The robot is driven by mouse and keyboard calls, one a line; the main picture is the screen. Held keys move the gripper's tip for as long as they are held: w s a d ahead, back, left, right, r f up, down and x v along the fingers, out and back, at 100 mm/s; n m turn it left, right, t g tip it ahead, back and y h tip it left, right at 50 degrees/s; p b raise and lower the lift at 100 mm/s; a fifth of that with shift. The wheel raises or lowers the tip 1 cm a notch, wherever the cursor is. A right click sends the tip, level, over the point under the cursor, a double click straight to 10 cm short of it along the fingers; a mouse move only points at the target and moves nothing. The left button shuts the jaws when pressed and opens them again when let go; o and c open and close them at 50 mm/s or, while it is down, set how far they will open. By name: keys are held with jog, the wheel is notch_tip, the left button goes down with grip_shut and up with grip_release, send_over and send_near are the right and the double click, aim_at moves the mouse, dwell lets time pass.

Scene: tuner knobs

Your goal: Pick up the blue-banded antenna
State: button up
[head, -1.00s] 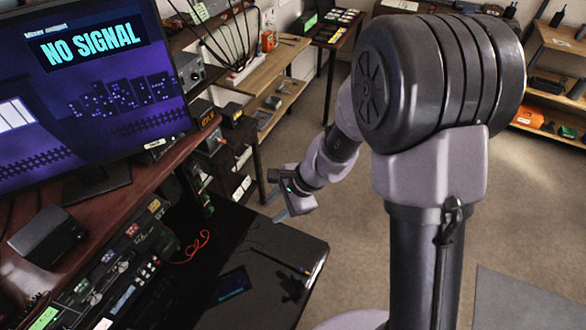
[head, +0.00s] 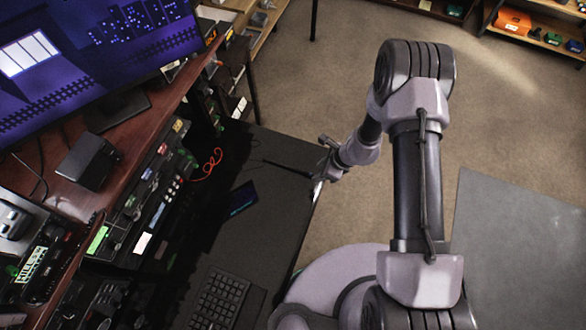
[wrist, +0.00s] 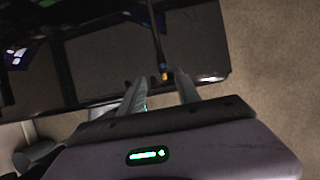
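The thin dark antenna (wrist: 158,45) lies on the dark desk top, running toward the desk edge in the wrist view. Its near end shows a small yellow and bluish band (wrist: 164,73). In the head view, a thin dark rod (head: 285,166) that looks like the antenna lies near the desk's right side; its band cannot be made out there. My gripper (wrist: 160,78) is open, its two fingers apart, with the antenna's banded end in line with the gap between the fingertips. It also shows in the head view (head: 322,165) at the desk edge. Contact cannot be told.
The dark desk (head: 265,205) holds a phone-like slab (head: 242,198), a keyboard (head: 218,297) and a red cable (head: 207,163). A rack of radio gear (head: 150,195) and a monitor (head: 75,60) stand at left. Open floor (head: 300,80) lies beyond.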

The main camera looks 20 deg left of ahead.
aim_at(310, 173)
jog(key=x, duration=0.5)
jog(key=shift+w+a+r, duration=0.1)
jog(key=shift+w+a, duration=0.2)
grip_shut()
jog(key=shift+r, duration=0.1)
